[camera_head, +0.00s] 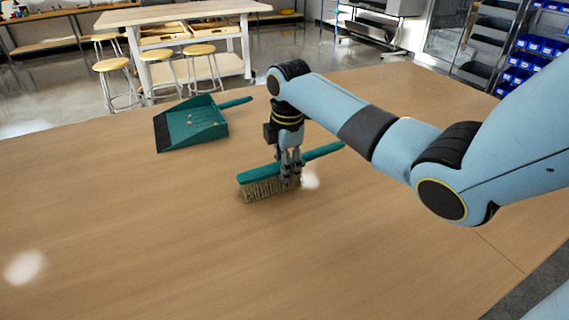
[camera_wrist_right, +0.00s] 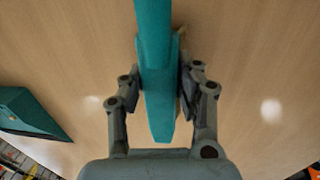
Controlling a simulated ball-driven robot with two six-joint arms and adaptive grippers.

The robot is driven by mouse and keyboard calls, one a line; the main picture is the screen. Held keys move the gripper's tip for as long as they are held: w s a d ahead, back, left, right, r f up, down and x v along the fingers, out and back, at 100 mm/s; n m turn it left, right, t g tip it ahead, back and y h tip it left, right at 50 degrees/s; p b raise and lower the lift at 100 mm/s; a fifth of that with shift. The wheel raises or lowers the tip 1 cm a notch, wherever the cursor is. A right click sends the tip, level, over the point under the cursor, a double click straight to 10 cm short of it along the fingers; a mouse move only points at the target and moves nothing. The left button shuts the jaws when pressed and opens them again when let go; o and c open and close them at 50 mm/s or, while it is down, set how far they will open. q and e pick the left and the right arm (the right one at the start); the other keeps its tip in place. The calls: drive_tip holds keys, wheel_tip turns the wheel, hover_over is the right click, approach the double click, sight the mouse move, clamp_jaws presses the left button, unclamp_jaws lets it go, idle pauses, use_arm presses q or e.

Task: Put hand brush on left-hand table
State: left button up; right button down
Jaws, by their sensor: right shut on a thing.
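The hand brush (camera_head: 259,182) has a teal body, tan bristles and a teal handle pointing up and right in the head view. It is on or just above the wooden table (camera_head: 150,240); I cannot tell whether the bristles touch it. My right gripper (camera_head: 290,178) is shut on the brush near where body and handle meet. In the right wrist view the brush (camera_wrist_right: 155,60) runs between the two fingers of the right gripper (camera_wrist_right: 163,90). My left gripper is in neither view.
A teal dustpan (camera_head: 190,124) with small bits in it lies behind and left of the brush, and shows in the wrist view (camera_wrist_right: 28,112). The table's left and front areas are clear. A workbench (camera_head: 180,14) with several stools (camera_head: 112,65) stands beyond the table.

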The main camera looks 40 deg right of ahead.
drive_tip(key=shift+s+f, duration=0.25)
drive_tip(key=shift+f, duration=0.35)
drive_tip(key=c, duration=1.4)
unclamp_jaws()
drive_tip(key=o, duration=0.4)
drive_tip(key=shift+w+f, duration=0.1)
drive_tip(key=shift+w, duration=0.1)
drive_tip(key=shift+o, duration=0.2)
drive_tip(key=shift+r, duration=0.35)
wheel_tip(320, 180, up, 13)
drive_tip(key=s+b, duration=0.1)
drive_tip(key=shift+a, duration=0.15)
